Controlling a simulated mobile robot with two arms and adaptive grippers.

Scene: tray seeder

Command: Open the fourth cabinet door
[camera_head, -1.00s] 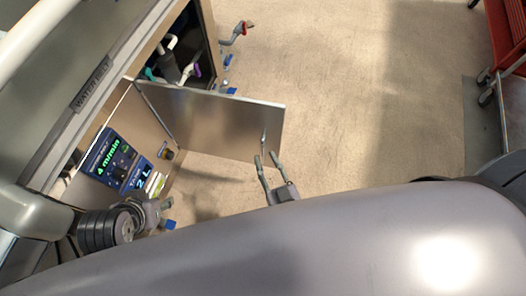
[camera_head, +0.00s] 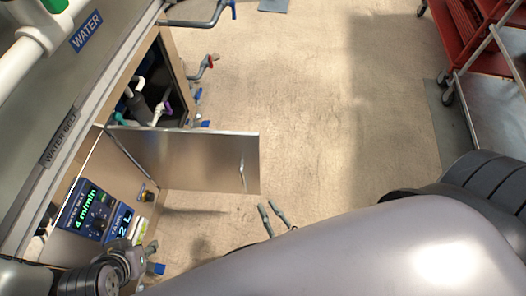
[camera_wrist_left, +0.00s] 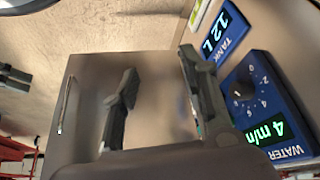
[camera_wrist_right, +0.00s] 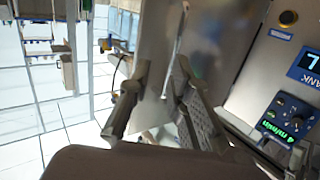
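A flat metal cabinet door (camera_head: 190,158) stands swung out from the machine's front, its opening showing dark space with pipes behind. Its bar handle (camera_head: 243,172) is near the free edge. My right gripper (camera_head: 266,206) is open and empty, apart from the door in the head view. In the right wrist view the handle (camera_wrist_right: 176,50) shows beyond and between its spread fingers. My left gripper (camera_head: 148,258) is low beside the control panel. In the left wrist view its fingers (camera_wrist_left: 160,80) are apart and empty, with the door (camera_wrist_left: 85,85) and its handle (camera_wrist_left: 66,105) beyond.
A blue control panel (camera_head: 92,215) with green digits is on the machine front at left. Taps and pipes (camera_head: 205,66) jut out beyond the door. A red cart (camera_head: 470,40) stands at upper right. The floor (camera_head: 310,100) between is clear.

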